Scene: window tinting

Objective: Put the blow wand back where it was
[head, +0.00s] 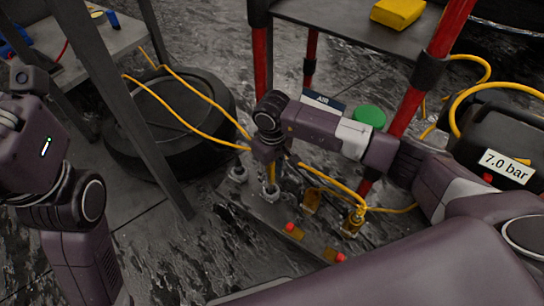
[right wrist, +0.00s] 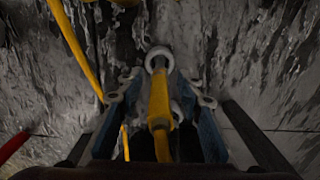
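The blow wand (right wrist: 159,105) is a yellow rod standing between the fingers of my right gripper (right wrist: 158,118) in the right wrist view. Its far end meets a pale ring (right wrist: 159,56). The fingers stand apart, with visible gaps on both sides of the wand. In the head view the right gripper (head: 270,168) points down over the low shelf (head: 262,208), and a short yellow piece of the wand (head: 272,173) shows below it, above a pale ring mount (head: 270,191). The arm hides most of the wand there. My left gripper does not show, only its arm.
A second ring mount (head: 238,174) stands beside it. Small amber bottles (head: 312,200) and red-capped items (head: 294,230) are on the shelf. Yellow hoses (head: 180,122) cross nearby. An "AIR" sign (head: 323,101), red posts (head: 410,95), a tyre (head: 170,120) and a "7.0 bar" compressor (head: 490,150) surround it.

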